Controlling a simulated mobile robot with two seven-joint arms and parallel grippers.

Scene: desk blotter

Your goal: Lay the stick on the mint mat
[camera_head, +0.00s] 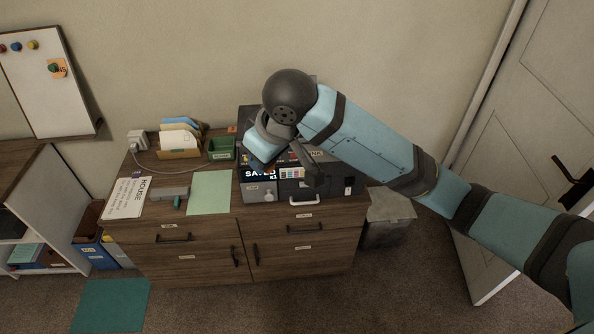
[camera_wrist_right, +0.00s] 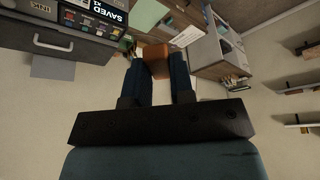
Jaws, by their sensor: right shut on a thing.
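The mint mat (camera_head: 209,192) is a pale green sheet lying flat and bare on the wooden cabinet top. Part of it also shows at the top of the right wrist view (camera_wrist_right: 147,14). My right gripper (camera_wrist_right: 157,62) is shut on an orange-brown block, which I take to be the stick (camera_wrist_right: 155,52). It is held in the air between the two blue fingers. My left gripper is not in view.
A dark machine (camera_head: 258,191) stands right of the mat. Left of the mat are a grey box (camera_head: 170,192), a small green item (camera_head: 177,203) and a printed sheet (camera_head: 127,198). A green bin (camera_head: 221,149) and a file holder (camera_head: 178,153) stand behind.

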